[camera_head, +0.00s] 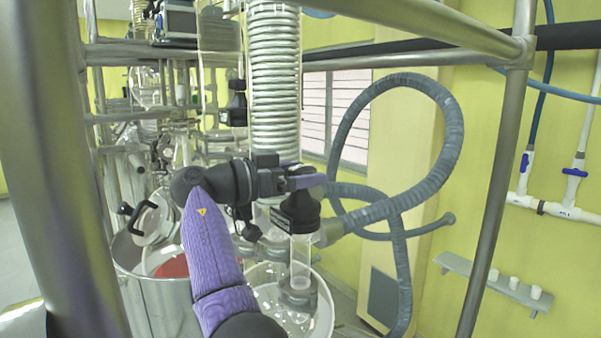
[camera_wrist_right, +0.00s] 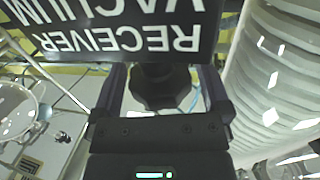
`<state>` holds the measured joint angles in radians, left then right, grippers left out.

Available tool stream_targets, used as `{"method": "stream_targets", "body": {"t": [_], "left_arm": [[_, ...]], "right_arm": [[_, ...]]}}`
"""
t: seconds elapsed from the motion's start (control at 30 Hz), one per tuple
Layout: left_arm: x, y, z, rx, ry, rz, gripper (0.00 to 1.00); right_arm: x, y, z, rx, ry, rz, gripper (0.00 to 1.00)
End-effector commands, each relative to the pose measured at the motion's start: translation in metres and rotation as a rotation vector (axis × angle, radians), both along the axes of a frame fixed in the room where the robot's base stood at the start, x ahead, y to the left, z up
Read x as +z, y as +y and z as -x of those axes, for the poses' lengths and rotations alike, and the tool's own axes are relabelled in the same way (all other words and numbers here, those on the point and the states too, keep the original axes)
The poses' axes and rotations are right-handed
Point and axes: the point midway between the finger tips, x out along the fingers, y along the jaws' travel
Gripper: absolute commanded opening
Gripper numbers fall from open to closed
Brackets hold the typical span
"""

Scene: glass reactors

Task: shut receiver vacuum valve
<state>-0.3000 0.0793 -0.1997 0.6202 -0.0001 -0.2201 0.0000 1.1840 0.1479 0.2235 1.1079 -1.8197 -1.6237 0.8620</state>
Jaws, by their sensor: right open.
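In the right wrist view, a dark faceted valve knob (camera_wrist_right: 160,90) sits between the two fingers of my right gripper (camera_wrist_right: 162,76). A gap shows on each side of the knob, so the fingers stand around it without closing on it. A black sign (camera_wrist_right: 115,28) reading RECEIVER VACUUM appears upside down just beyond the fingers. In the head view, my purple right arm reaches up to the glass column, with its right gripper (camera_head: 305,181) beside the column's lower end. The knob cannot be made out clearly there. My left gripper is not in view.
A glass column with a white coil (camera_head: 274,80) stands right by the gripper. A grey corrugated hose (camera_head: 452,130) loops to the right. Metal frame posts (camera_head: 497,190) surround the workspace.

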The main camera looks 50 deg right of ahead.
Motion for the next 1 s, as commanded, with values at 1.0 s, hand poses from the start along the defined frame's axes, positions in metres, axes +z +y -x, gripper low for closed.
{"method": "stream_targets", "body": {"t": [1.0], "left_arm": [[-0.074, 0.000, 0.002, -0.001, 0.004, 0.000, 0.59]], "right_arm": [[0.000, 0.000, 0.000, 0.736, 0.000, 0.000, 0.61]]}}
